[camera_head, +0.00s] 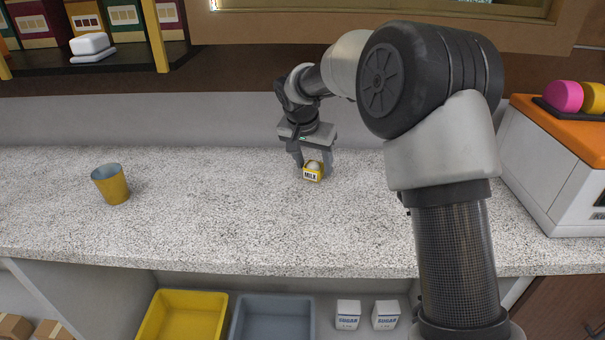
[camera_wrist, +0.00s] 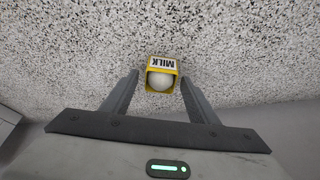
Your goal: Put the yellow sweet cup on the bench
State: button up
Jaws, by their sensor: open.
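A small yellow cup (camera_head: 313,174) with a white label reading MILK and a pale round sweet in it sits upright on the speckled bench (camera_head: 230,215). It also shows in the wrist view (camera_wrist: 162,74), just beyond and between my fingertips. My gripper (camera_head: 312,165) is open, with its fingers pointing down around or just behind the cup. In the wrist view the open fingers (camera_wrist: 160,82) show a gap on both sides of the cup, and nothing is held.
A yellow tumbler (camera_head: 111,184) stands at the left of the bench. A white machine with an orange top (camera_head: 565,137) stands at the right. Below are a yellow bin (camera_head: 183,293), a grey bin (camera_head: 272,298) and two sugar boxes (camera_head: 348,314). The bench between tumbler and gripper is clear.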

jog(key=shift+v, duration=1.05)
jog(key=s+a, duration=0.1)
jog(key=s, duration=0.2)
jog(key=s+a, duration=0.2)
jog(key=s, duration=0.2)
jog(key=s+a, duration=0.1)
jog(key=s, duration=0.3)
jog(key=shift+s+a, duration=0.1)
jog(key=shift+a, duration=0.2)
jog(key=s+d+r+n, duration=0.2)
jog(key=s+d+r, duration=0.8)
jog(key=s+d, duration=0.25)
jog(key=s+d+n+t+y, duration=0.1)
jog(key=s+d, duration=0.5)
jog(key=s, duration=0.7)
jog(key=shift+d+f+n+y, duration=0.15)
jog(key=shift+f+n+y, duration=0.2)
jog(key=shift+n, duration=0.35)
jog(key=shift+r, duration=0.15)
